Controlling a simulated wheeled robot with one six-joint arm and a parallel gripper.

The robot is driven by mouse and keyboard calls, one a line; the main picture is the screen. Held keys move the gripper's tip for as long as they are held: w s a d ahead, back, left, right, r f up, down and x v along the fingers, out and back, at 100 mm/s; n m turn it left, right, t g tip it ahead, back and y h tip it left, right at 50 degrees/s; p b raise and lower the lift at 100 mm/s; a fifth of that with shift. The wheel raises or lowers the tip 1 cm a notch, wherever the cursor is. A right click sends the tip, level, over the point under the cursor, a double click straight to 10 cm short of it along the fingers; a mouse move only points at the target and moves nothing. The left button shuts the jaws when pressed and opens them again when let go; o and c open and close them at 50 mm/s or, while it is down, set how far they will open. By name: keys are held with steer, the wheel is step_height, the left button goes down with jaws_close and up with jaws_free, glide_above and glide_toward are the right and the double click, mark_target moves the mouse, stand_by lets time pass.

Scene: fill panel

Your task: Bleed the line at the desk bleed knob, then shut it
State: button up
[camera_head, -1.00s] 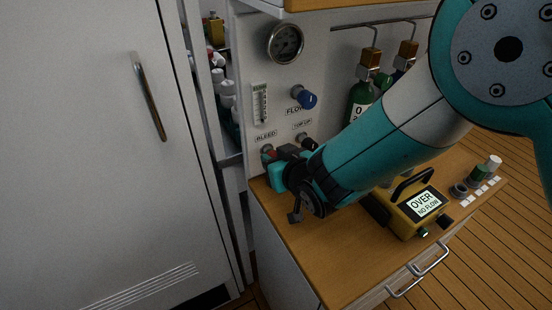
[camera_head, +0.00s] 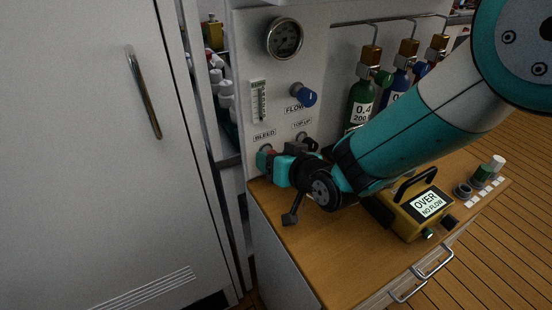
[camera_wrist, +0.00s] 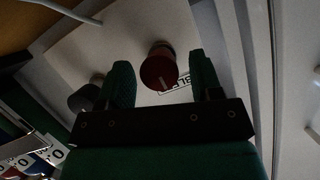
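The red bleed knob (camera_wrist: 158,72) shows in the wrist view, projecting from the pale panel with part of its BLEED label (camera_wrist: 176,87) behind it. My gripper (camera_wrist: 159,62) is open, with one green finger on each side of the knob and a visible gap to each. In the head view my gripper (camera_head: 272,163) is at the lower left of the panel (camera_head: 240,60), just below the BLEED label (camera_head: 264,135). It hides most of the knob there. Whether the fingertips reach past the knob's face is hard to tell.
A dark top-up knob (camera_wrist: 85,98) is close beside one finger. Above are a blue flow knob (camera_head: 304,96), flow tube (camera_head: 259,100) and gauge (camera_head: 285,38). A yellow meter (camera_head: 407,219) reading "OVER NO FLOW" sits on the wooden desk (camera_head: 320,265). Gas bottles (camera_head: 361,98) stand behind my arm.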

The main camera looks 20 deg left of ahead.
steer(key=shift+d, duration=0.1)
steer(key=b+v, duration=0.3)
steer(key=v, duration=1.4)
steer(key=shift+s+d, duration=0.1)
steer(key=shift+d, duration=0.05)
steer(key=s+d+r+g+h+p, duration=0.3)
steer(key=s+d+r, duration=0.2)
steer(key=d, duration=0.4)
steer(key=s+d+r+g+h+p, duration=0.4)
steer(key=s+d+r, duration=0.2)
steer(key=d+r, duration=0.2)
steer(key=shift+d+r+m+g+p, duration=0.15)
steer(key=shift+d+m+g+p, duration=0.2)
steer(key=shift+d, duration=0.3)
